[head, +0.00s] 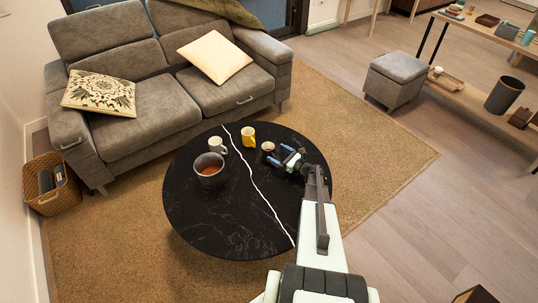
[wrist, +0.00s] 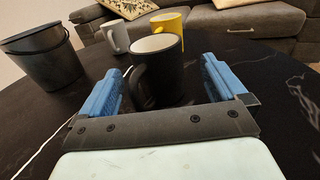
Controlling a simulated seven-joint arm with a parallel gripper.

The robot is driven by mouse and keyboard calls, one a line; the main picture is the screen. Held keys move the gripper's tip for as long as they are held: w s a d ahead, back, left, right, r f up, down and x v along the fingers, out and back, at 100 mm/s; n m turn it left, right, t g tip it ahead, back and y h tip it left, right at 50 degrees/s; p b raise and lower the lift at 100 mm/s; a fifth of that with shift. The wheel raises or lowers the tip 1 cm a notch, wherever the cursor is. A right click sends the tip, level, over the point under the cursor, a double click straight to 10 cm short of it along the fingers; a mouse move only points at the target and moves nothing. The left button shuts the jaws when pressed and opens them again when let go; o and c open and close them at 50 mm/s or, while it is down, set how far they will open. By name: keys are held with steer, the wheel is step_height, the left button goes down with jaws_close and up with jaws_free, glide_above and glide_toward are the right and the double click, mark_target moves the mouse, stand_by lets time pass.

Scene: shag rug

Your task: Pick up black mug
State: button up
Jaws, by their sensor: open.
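The black mug (wrist: 160,72) stands upright on the round black table (head: 225,225), with a pale inside and its handle toward the left and near side in the wrist view. In the head view the black mug (head: 268,147) is a small dark cup just beyond my fingertips. My gripper (head: 279,154) is open, low over the table. In the wrist view my gripper's blue fingers (wrist: 162,75) stand to the left and right of the mug, with the mug ahead and partly in the gap. I cannot tell whether either finger touches it. My gripper's palm hides the near tabletop.
A yellow mug (head: 248,136) and a white mug (head: 217,145) stand beyond the black mug. A dark bucket-like pot (head: 210,175) is farther left. The front of the table is clear. A grey sofa (head: 160,85) stands behind the table.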

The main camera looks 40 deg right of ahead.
mark_target(274, 152)
steer(key=shift+x, duration=1.9)
steer(key=shift+a, duration=0.15)
steer(key=c, duration=1.3)
